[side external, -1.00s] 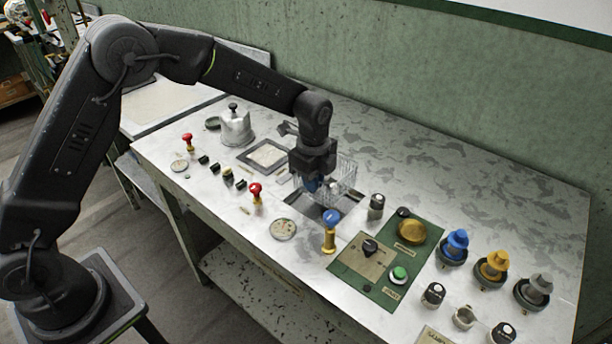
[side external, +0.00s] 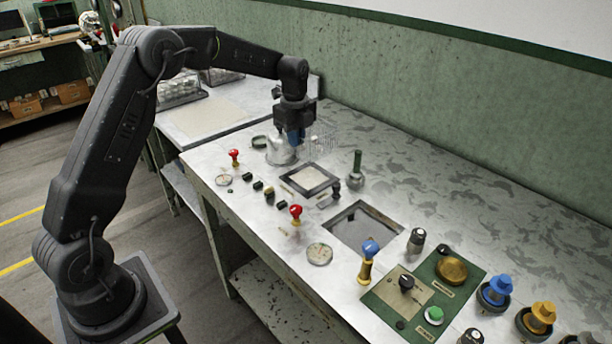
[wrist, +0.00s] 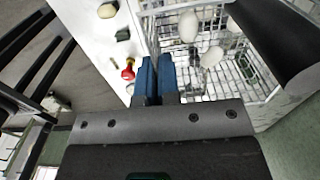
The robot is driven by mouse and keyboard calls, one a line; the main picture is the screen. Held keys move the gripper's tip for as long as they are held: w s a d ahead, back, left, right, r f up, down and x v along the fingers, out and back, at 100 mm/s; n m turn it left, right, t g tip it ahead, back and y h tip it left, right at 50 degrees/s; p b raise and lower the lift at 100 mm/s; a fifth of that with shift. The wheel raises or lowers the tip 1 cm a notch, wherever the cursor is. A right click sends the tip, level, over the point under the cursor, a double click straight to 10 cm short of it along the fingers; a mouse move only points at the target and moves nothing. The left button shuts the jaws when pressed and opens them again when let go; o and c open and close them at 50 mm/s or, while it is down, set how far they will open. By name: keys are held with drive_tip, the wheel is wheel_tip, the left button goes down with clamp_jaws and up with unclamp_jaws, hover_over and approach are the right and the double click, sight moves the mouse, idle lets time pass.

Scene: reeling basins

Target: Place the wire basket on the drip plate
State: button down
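My gripper (side external: 295,138) is over the far-left part of the bench, by the metal pot. In the wrist view its blue fingers (wrist: 156,80) are close together at the near-left edge of the wire basket (wrist: 205,85), which holds several pale oval cocoons (wrist: 188,27). The exact grip point is hidden. I cannot tell for sure which surface is the drip plate; a pale flat plate (side external: 208,115) lies on the adjoining table at the back left.
The metal pot (side external: 281,151) stands partly behind the gripper. A dark-framed pale square (side external: 310,180) and an open basin (side external: 362,228) are in the bench top. More wire baskets (side external: 180,88) stand behind the pale plate.

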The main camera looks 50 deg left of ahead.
wheel_tip(320, 180, down, 9)
drive_tip(key=shift+f, duration=0.15)
idle(0.4)
drive_tip(key=shift+f, duration=0.1)
drive_tip(key=shift+f, duration=0.1)
drive_tip(key=c, duration=1.4)
unclamp_jaws()
drive_tip(key=shift+o, duration=0.2)
wheel_tip(320, 180, up, 12)
drive_tip(key=shift+r, duration=0.2)
